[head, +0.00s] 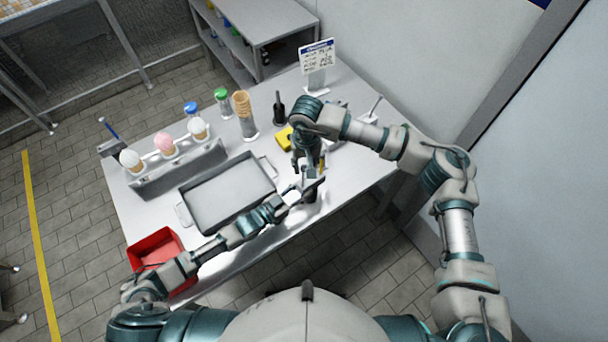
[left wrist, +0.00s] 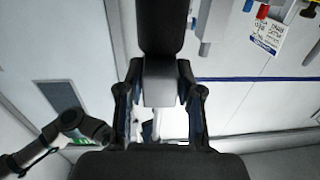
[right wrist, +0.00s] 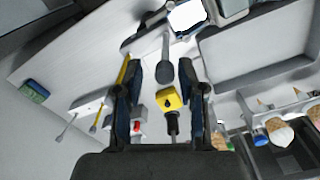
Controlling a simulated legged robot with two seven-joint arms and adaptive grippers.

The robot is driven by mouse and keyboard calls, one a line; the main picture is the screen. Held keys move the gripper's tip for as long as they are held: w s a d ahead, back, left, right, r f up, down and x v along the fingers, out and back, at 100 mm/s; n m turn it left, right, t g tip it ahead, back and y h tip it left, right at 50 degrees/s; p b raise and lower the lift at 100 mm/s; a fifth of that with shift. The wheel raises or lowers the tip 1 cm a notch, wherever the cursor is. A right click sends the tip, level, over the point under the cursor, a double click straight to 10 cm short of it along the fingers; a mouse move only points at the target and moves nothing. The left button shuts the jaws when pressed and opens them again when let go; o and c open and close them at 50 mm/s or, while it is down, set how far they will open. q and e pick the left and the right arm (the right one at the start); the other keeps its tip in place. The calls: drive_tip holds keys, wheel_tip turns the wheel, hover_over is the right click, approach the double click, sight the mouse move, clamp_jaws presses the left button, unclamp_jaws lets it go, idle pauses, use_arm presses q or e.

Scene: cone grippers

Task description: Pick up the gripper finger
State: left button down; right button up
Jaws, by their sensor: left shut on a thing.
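My left gripper (head: 292,197) is at the table's front edge, right of the tray. In the left wrist view, its two fingers (left wrist: 160,112) close on a black and grey piece, which I take as the gripper finger (left wrist: 158,30). Its dark end (head: 314,186) sticks out to the right in the head view. My right gripper (head: 306,172) points down over the table, close to the left one. In the right wrist view, its fingers (right wrist: 166,85) stand apart, with a yellow block (right wrist: 170,98) seen between them. Nothing is visibly held there.
The table holds a grey tray (head: 196,209), a red bin (head: 160,238) at front left, a cone rack (head: 150,188) and a stack of cones (head: 242,103). A sign (head: 318,57) stands at the back. Small tools lie at the right side.

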sight(303, 179)
drive_tip(key=f, duration=0.6)
drive_tip(key=shift+s+a+f, duration=0.1)
drive_tip(key=shift+s+a, duration=0.1)
clamp_jaws()
